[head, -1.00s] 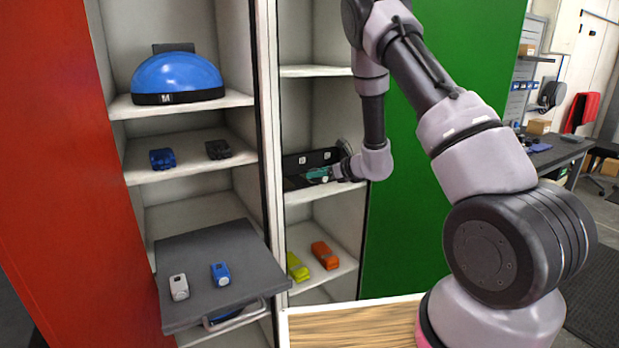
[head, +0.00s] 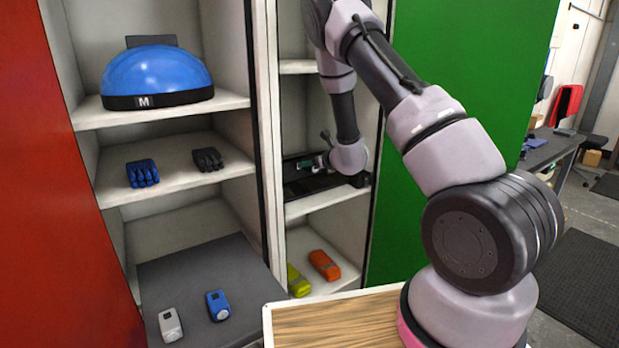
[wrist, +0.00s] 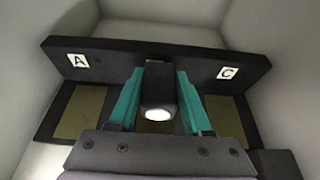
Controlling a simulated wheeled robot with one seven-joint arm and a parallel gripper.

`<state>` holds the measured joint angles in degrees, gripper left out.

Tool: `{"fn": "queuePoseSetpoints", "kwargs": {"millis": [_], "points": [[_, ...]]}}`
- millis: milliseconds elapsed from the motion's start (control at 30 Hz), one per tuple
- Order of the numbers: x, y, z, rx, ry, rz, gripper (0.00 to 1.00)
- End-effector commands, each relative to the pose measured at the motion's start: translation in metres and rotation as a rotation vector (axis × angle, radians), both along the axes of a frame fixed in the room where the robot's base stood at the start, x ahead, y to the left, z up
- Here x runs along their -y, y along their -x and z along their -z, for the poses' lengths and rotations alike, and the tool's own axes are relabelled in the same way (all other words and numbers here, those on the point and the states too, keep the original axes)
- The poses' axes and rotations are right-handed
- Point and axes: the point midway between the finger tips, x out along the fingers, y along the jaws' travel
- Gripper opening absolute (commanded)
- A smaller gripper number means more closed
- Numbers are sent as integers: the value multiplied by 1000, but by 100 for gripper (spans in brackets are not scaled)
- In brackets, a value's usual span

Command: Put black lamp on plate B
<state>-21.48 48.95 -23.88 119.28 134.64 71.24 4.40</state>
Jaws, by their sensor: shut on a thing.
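My gripper (wrist: 157,102) has teal fingers shut on the black lamp (wrist: 158,82), whose bright round end faces the wrist camera. The lamp is in front of the middle of a black rack (wrist: 200,58). A yellowish plate marked A (wrist: 80,112) is on the left and one marked C (wrist: 225,116) on the right. A middle plate shows only partly behind the lamp, and its label is hidden. I cannot tell whether the lamp touches it. In the head view my gripper (head: 312,163) reaches into the shelf bay holding the rack (head: 308,188); the lamp is hard to make out there.
The bay's side walls are close around the gripper. Yellow (head: 298,280) and orange (head: 324,265) lamps lie on the shelf below. White (head: 170,325) and blue (head: 218,305) lamps rest on a grey drawer top. Gloves (head: 142,173) and a blue helmet (head: 157,75) are in the left bay.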

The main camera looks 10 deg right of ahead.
Motion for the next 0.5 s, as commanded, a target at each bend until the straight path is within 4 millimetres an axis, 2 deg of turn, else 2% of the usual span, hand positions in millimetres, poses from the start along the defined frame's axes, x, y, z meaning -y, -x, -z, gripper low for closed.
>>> {"fn": "queuePoseSetpoints", "kwargs": {"millis": [300, 500], "points": [[0, 0, 41, -2, 2, 0, 0], [0, 0, 49, 2, -1, 0, 0]]}}
